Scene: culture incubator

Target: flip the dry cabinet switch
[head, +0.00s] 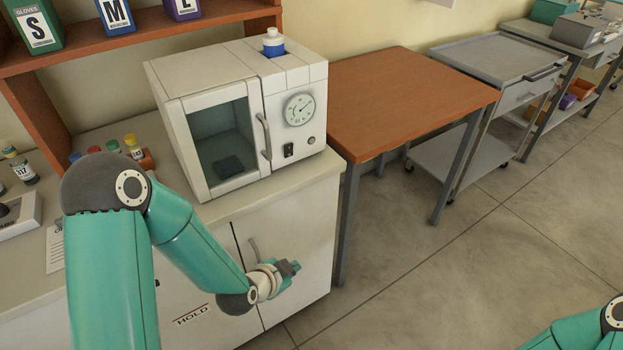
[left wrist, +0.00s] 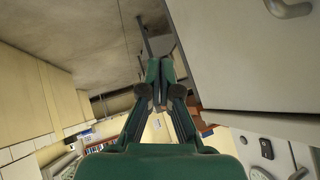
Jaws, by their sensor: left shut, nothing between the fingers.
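The dry cabinet (head: 225,82) is a white box with a glass door on the counter, its door shut. Its black switch (head: 288,151) is on the front panel, below a round dial (head: 299,109). In the left wrist view the switch (left wrist: 266,148) shows at the lower right. My left gripper (head: 288,270) is shut and empty, well below the switch, in front of the lower cupboard doors and touching nothing that I can see. Its closed fingers also show in the left wrist view (left wrist: 160,72). My right gripper is out of view; only part of that arm shows at the lower right.
A white bottle with a blue base (head: 273,43) stands on the dry cabinet. A brown table (head: 400,95) stands to its right, then a grey cart (head: 495,57). Small capped bottles (head: 133,145) stand left of the dry cabinet.

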